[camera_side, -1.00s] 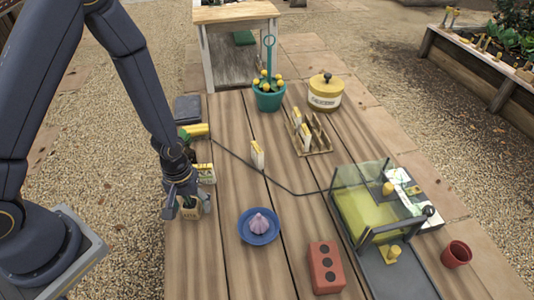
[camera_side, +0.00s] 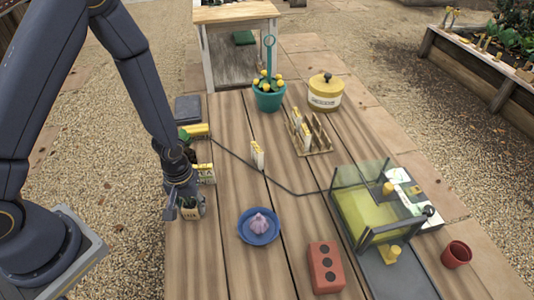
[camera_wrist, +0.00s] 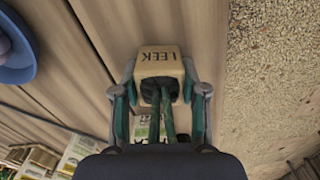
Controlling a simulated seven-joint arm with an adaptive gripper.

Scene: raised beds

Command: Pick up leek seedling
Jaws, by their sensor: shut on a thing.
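The leek seedling (camera_wrist: 159,60) is a tan pot lettered LEEK with dark soil and green stems. In the side view the pot (camera_side: 190,212) sits at the left edge of the wooden table, partly hidden by my gripper. My gripper (camera_wrist: 160,95) is shut on the pot, with one finger against each side. In the side view my gripper (camera_side: 187,203) reaches down over it from above. Whether the pot touches the table cannot be told.
A blue plate (camera_side: 247,236) with a garlic bulb (camera_side: 259,223) lies to the right. A seed packet (camera_side: 206,173) stands just behind my gripper. A red brick (camera_side: 326,267) and a clear-sided green box (camera_side: 368,212) are farther right. Bare table lies between the plate and brick.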

